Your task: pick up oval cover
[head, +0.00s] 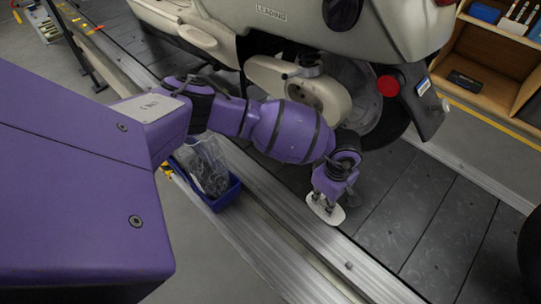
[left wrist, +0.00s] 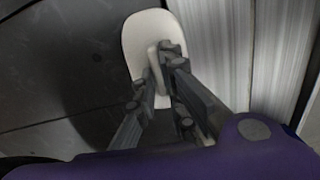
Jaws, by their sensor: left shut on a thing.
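The oval cover (head: 325,212) is a white, rounded plate below my left gripper (head: 326,203) in the head view, over the inner edge of the conveyor's metal rail. In the left wrist view the oval cover (left wrist: 142,34) shows its pale face with a raised rib in the middle. My left gripper (left wrist: 163,68) is shut on that rib, its dark fingers on either side of it. Part of the cover is hidden behind the fingers. Whether the cover touches the surface below I cannot tell. My right gripper is not in view.
A beige scooter (head: 210,39) stands on the dark slat conveyor (head: 420,225), close beyond my left arm. A wooden shelf (head: 491,55) stands at the upper right. The slats at lower right are mostly clear.

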